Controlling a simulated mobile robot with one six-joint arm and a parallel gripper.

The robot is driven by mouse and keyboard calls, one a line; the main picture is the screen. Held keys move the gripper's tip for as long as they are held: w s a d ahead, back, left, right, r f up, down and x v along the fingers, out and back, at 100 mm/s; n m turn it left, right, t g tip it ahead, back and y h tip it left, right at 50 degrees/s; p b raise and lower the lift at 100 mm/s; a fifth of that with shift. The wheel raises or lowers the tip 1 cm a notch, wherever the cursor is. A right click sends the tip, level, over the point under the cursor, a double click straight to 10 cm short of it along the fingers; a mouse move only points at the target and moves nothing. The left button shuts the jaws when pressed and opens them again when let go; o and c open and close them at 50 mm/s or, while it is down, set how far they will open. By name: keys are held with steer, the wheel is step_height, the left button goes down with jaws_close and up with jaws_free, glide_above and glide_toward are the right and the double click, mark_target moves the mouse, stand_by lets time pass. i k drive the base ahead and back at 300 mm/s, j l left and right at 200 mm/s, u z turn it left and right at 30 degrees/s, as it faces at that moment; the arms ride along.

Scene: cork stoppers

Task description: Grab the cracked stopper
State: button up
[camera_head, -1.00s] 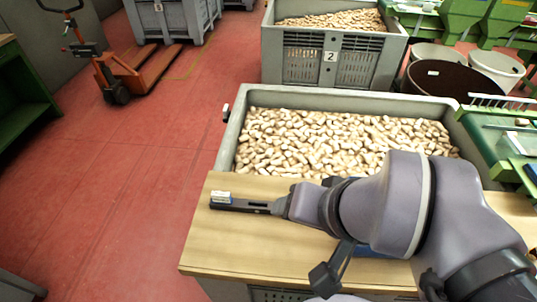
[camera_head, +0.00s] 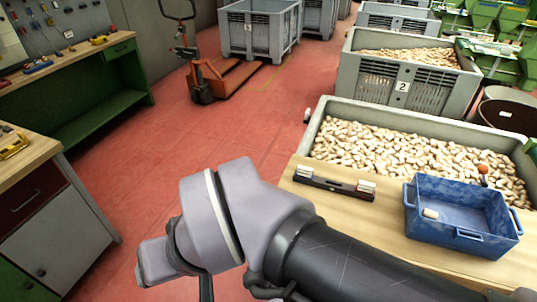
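A pale stopper (camera_head: 431,213) lies alone in a blue tray (camera_head: 485,247) on the wooden table. A dark bar-shaped holder (camera_head: 335,186) lies behind and left of the tray, with a small pale piece at each end: one at its left end (camera_head: 304,171) and one at its right end (camera_head: 366,186). Many pale stoppers (camera_head: 390,150) fill the grey bin behind the table. Cracks are too small to make out, so I cannot tell which stopper is cracked. My arm crosses the lower middle, left of the tray; my gripper's fingers do not show.
The wooden table (camera_head: 400,265) has bare room in front of the holder. A second bin (camera_head: 385,90) marked 2 stands behind. An orange pallet truck (camera_head: 205,80) stands on the open red floor. A green workbench (camera_head: 100,120) and a drawer cabinet (camera_head: 65,220) are at left.

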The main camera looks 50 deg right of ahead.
mark_target(341, 152)
steer(key=i+j+u, duration=0.15)
steer(key=i+j, duration=0.15)
steer(key=i, duration=0.2)
steer(key=i+j+u, duration=0.2)
steer(key=i, duration=0.3)
steer(key=i+l+z, duration=0.25)
steer(key=z, duration=0.2)
steer(key=i+l+z, duration=0.25)
steer(key=z, duration=0.2)
steer(key=i+l+z, duration=0.1)
steer(key=i+z, duration=0.2)
steer(key=z, duration=0.15)
steer(key=i+z, duration=0.25)
steer(key=z, duration=0.2)
steer(key=i+j+z, duration=0.15)
steer(key=i+z, duration=0.25)
steer(key=i+j+z, duration=0.15)
steer(key=z, duration=0.3)
steer(key=i+j+z, duration=0.25)
steer(key=z, duration=0.2)
steer(key=i+z, duration=0.3)
steer(key=z, duration=0.15)
steer(key=i+z, duration=0.45)
steer(key=i+j+z, duration=0.15)
steer(key=z, duration=0.35)
steer(key=i+j+z, duration=0.3)
steer(key=z, duration=0.15)
